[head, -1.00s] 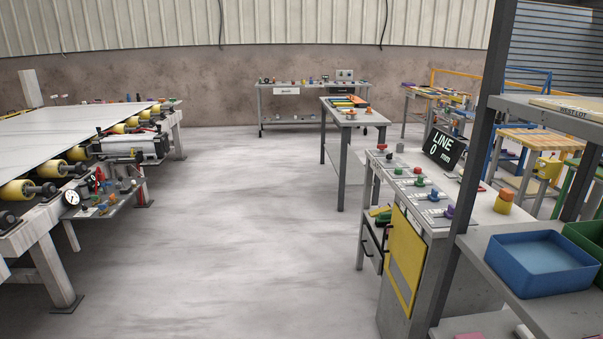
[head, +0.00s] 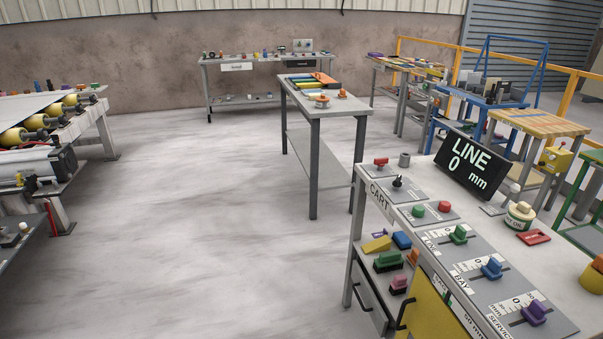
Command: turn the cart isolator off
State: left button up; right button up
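A grey control console (head: 425,255) stands at the right. The word CART (head: 380,195) is on its left edge near the far corner. By it, a red-topped control (head: 381,162) and a black lever switch (head: 398,182) sit on grey plates. I cannot tell for sure which one is the cart isolator, or its setting. Closer are a green button (head: 418,210), a red button (head: 444,206), and sliders with green (head: 458,233), blue (head: 491,267) and purple (head: 534,312) knobs. Neither of my grippers is in view.
A display (head: 470,163) reads LINE 0 mm. A grey table (head: 335,107) stands beyond the console, a workbench (head: 265,58) at the back wall. A roller conveyor (head: 50,115) is on the left. The concrete floor (head: 200,210) between is clear.

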aim_at(379, 162)
jog(key=i+j+z, duration=0.1)
jog(key=i+z, duration=0.35)
jog(key=i+j+z, duration=0.2)
jog(key=z, duration=0.3)
jog(key=i+j, duration=0.05)
jog(key=i, duration=0.05)
